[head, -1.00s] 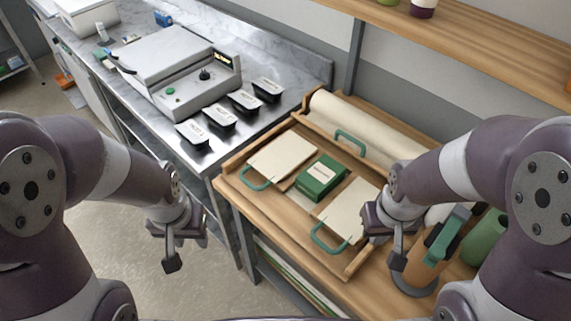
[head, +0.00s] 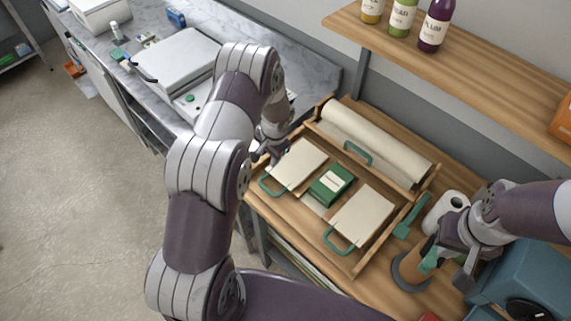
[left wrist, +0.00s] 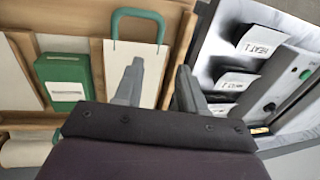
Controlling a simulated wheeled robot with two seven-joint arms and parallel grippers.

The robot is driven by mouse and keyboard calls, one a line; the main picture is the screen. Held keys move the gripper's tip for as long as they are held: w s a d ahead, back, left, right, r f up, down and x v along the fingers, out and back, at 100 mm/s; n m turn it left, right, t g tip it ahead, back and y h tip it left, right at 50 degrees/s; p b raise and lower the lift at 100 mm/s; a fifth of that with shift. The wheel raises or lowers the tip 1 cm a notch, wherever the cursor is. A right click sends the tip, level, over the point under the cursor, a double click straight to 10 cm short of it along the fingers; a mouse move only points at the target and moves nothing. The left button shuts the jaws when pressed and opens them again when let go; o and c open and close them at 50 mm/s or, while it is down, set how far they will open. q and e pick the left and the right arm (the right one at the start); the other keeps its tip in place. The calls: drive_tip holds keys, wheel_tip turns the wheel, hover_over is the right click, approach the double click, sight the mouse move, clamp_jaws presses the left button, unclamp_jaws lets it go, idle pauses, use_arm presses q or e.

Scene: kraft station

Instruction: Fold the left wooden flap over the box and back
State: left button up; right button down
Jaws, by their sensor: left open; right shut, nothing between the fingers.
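The left flap (head: 298,165) is a pale panel with a green handle (head: 270,188). It lies flat in the wooden tray, left of the green box (head: 331,185). The flap also shows in the left wrist view (left wrist: 116,62), with the box (left wrist: 65,91) to its left. My left gripper (head: 262,152) is open and empty near the flap's left edge. In the left wrist view, one finger overlaps the flap in the picture and the other is past the tray wall; contact cannot be told. My right gripper (head: 462,274) is shut and empty at right.
A second flap (head: 362,213) lies right of the box. A paper roll (head: 375,140) is behind the tray. A brown tool with a green part (head: 410,266) stands beside my right gripper, near a white roll (head: 446,208). A bottle shelf (head: 470,70) overhangs the back.

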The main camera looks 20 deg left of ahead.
use_arm(q)
drive_tip(key=b, duration=0.4)
hover_over(265, 176)
drive_tip(key=d, duration=0.2)
wheel_tip(265, 176, down, 6)
drive_tip(key=f+b, duration=0.1)
drive_tip(key=f, duration=0.1)
drive_tip(key=a+f+b, duration=0.1)
drive_tip(key=f, duration=0.1)
drive_tip(key=f+b, duration=0.1)
drive_tip(key=f, duration=0.1)
drive_tip(key=shift+a+f+b, duration=0.1)
drive_tip(key=shift+a+b, duration=0.2)
drive_tip(key=shift+a, duration=0.05)
drive_tip(key=shift+s, duration=0.1)
clamp_jaws()
